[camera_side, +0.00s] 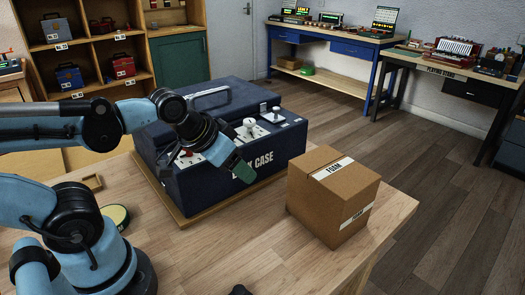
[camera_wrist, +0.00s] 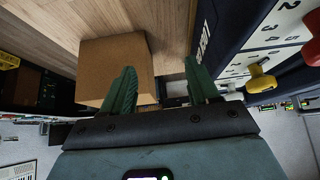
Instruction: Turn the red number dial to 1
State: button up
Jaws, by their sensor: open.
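The dark blue case (camera_side: 215,193) stands on the wooden table, with white panels and knobs on its top. In the wrist view, a red dial (camera_wrist: 312,52) is cut off at the right edge, beside a white panel with printed numbers. Which number it points to cannot be told. In the side view my arm hides most of that part of the panel. My gripper (camera_side: 240,168) is in front of the case's lettered side, near its top edge. In the wrist view, my gripper (camera_wrist: 160,78) has its green fingers apart, with nothing between them, left of the dial.
A yellow knob (camera_wrist: 261,82) sits on the panel near the red dial. A white knob (camera_side: 249,126) and a lever panel (camera_side: 277,115) are farther right on the case. A cardboard FOAM box (camera_side: 326,200) stands right of the case. The table's front is mostly clear.

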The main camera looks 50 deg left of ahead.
jog(key=s+a+r+n+g, duration=0.4)
jog(key=a+r+n+g, duration=0.4)
jog(key=a+r, duration=0.55)
jog(key=shift+n+t, duration=0.4)
jog(key=shift+t, duration=0.1)
jog(key=f, duration=0.3)
jog(key=d+f, duration=0.1)
jog(key=f, duration=0.6)
jog(key=shift+s+d+f, duration=0.2)
jog(key=shift+d+f, duration=0.05)
jog(key=shift+f, duration=0.15)
jog(key=shift+c, duration=0.4)
jog(key=c, duration=1)
